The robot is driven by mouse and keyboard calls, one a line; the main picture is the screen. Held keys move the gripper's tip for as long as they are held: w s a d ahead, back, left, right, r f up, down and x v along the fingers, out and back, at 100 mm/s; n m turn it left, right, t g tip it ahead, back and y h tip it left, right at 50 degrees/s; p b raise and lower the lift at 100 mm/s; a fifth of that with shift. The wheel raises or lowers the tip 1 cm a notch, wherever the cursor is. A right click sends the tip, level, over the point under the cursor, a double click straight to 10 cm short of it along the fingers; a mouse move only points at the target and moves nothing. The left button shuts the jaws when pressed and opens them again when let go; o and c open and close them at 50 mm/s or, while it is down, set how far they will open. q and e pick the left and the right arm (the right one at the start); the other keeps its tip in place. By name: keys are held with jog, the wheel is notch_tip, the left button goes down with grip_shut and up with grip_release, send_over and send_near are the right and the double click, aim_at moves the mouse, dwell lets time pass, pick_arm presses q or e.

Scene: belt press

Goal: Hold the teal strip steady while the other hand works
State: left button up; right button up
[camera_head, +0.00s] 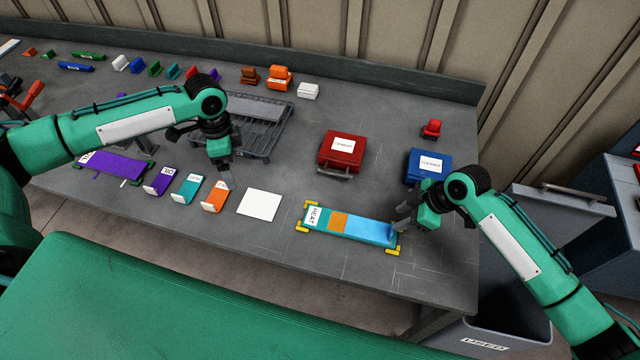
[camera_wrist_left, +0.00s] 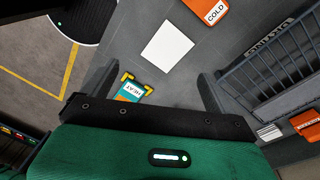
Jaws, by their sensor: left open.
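The teal strip (camera_head: 312,228), with a white HEAT label, an orange band and a light-blue stretch, lies between yellow corner brackets near the table's front edge. Its labelled end also shows in the left wrist view (camera_wrist_left: 131,93). My left gripper (camera_head: 222,172) is open and empty, well left of the strip, near the wire rack's front corner. Its two dark fingers stand wide apart in the left wrist view (camera_wrist_left: 146,90). My right gripper (camera_head: 402,222) is at the strip's right end. Whether its fingers touch or grip the strip cannot be told.
A white sheet (camera_head: 259,205) lies left of the strip; the orange COLD block (camera_head: 215,197) and other coloured blocks are further left. A wire rack (camera_head: 262,118) stands behind. A red case (camera_head: 341,150) and blue case (camera_head: 429,166) stand behind the strip.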

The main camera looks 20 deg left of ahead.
pick_arm(q)
jog(key=w+d+f+m, duration=0.2)
jog(key=d+f+m, duration=0.1)
jog(key=d, duration=0.8)
jog(key=m, duration=0.2)
send_over(320, 217)
jog(key=shift+t+y, duration=0.4)
notch_tip(320, 217, down, 14)
jog(key=shift+d+f, duration=0.1)
jog(key=shift+f, duration=0.15)
jog(key=shift+s, duration=0.1)
jog(key=c, duration=1.3)
